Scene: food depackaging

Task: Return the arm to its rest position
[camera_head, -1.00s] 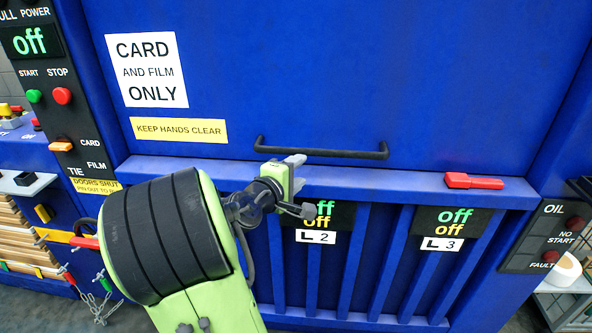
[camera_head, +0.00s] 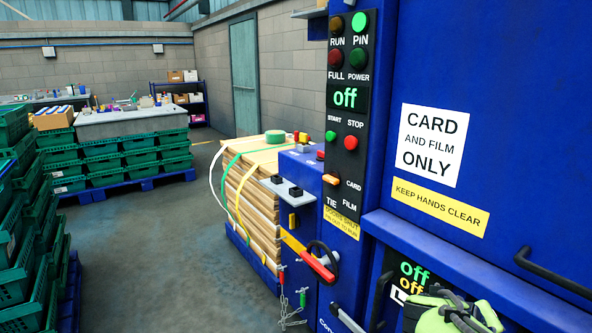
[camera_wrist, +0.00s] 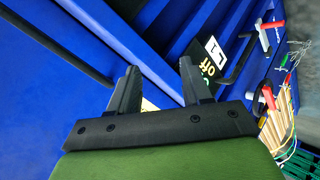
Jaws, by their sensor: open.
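My gripper (camera_wrist: 160,82) shows in the wrist view with its two dark fingers apart and nothing held between them. Blue panels of the baler lie beyond the fingers, with the L 1 label (camera_wrist: 215,51) just to their right. In the head view my green arm is partly visible at the bottom right, in front of the blue baler (camera_head: 530,130). The fingertips cannot be made out there.
The baler's control panel (camera_head: 346,140) and a red-handled wheel (camera_head: 320,266) stand left of my arm. A strapped card bale (camera_head: 258,200) stands beside the machine. Stacked green crates (camera_head: 130,155) line the left. The grey floor (camera_head: 165,265) between is clear.

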